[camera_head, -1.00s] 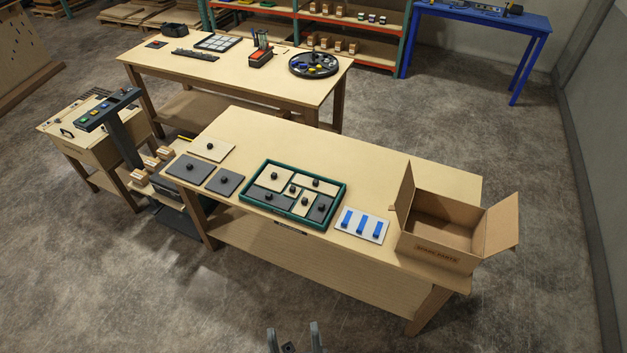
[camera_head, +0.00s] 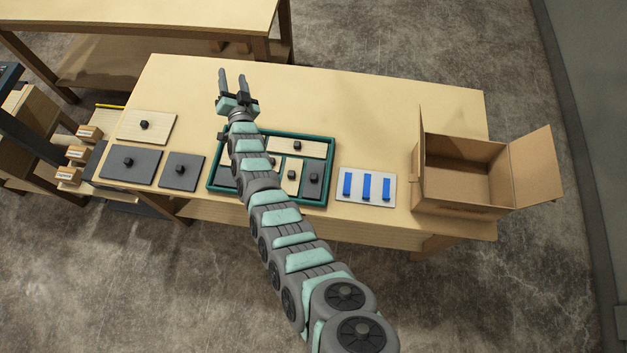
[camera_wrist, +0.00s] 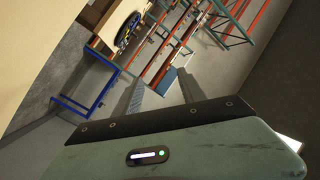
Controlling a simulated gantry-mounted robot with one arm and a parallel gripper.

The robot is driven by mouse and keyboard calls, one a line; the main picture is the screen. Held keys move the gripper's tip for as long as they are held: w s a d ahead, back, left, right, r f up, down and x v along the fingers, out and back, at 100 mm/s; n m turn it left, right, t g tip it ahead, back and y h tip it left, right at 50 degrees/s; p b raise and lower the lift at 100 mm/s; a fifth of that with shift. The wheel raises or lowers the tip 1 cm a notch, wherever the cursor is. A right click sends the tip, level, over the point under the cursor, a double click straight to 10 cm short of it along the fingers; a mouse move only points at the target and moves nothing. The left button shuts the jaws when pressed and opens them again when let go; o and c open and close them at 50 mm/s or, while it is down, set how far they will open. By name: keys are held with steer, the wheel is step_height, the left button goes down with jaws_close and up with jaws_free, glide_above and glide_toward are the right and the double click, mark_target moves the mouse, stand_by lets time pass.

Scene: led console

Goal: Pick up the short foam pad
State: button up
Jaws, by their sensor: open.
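Two dark grey pads with black knobs lie at the left end of the near table: a larger grey pad (camera_head: 145,172) and a smaller, shorter grey pad (camera_head: 173,180). A white plate (camera_head: 343,198) further right carries three blue strips (camera_head: 367,187). I cannot tell for certain which piece is the short foam pad. My gripper (camera_head: 232,75) is open and empty above the table, beyond the green tray, to the right of and farther back than the grey pads. In the wrist view my open fingers (camera_wrist: 158,84) point toward the distant room, with no pad between them.
A green tray (camera_head: 331,172) with cream and grey knobbed pieces is partly hidden under my arm. A cream panel (camera_head: 160,133) lies behind the grey pads. An open cardboard box (camera_head: 455,210) stands at the right end. The table's back middle (camera_head: 340,100) is clear.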

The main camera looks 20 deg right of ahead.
step_height(320, 180, down, 4)
steer(key=w+a+n+g+y+b, duration=0.1)
steer(key=w+a+n+g+y, duration=0.1)
steer(key=a+g+y, duration=0.1)
steer(key=n+g+h+b, duration=0.1)
steer(key=g+b, duration=0.4)
steer(key=g, duration=0.8)
glide_above(314, 176)
steer(key=f, duration=1.7)
steer(key=shift+s+a+f, duration=0.25)
steer(key=shift+s+a, duration=0.05)
steer(key=shift+w+d+f, duration=0.15)
steer(key=shift+f, duration=2.7)
steer(key=shift+d+f, duration=0.1)
steer(key=shift+f, duration=0.3)
